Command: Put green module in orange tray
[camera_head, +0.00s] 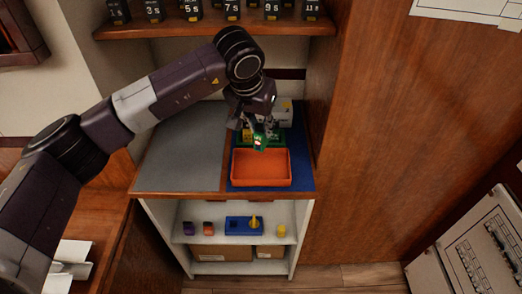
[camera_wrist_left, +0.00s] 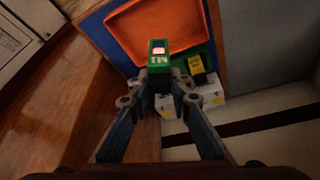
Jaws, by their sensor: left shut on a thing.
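The green module (camera_head: 260,142) is a small green block with a white and red face on top. It also shows in the left wrist view (camera_wrist_left: 158,57) with pale lettering on its side. My left gripper (camera_head: 257,130) is shut on it, with a fingertip at each side in the wrist view (camera_wrist_left: 160,75). The orange tray (camera_head: 262,183) is a shallow open tray on the blue mat, and its inside looks empty. The module appears at the tray's back edge; its exact height above it I cannot tell. The tray also shows in the left wrist view (camera_wrist_left: 130,30). My right gripper is not in view.
Behind the tray stand a green holder with a yellow label (camera_wrist_left: 196,65) and white boxes (camera_wrist_left: 205,103). A grey mat (camera_head: 185,150) lies clear on the left. A shelf with numbered items (camera_head: 215,28) hangs above. A wooden panel (camera_head: 370,150) rises on the right.

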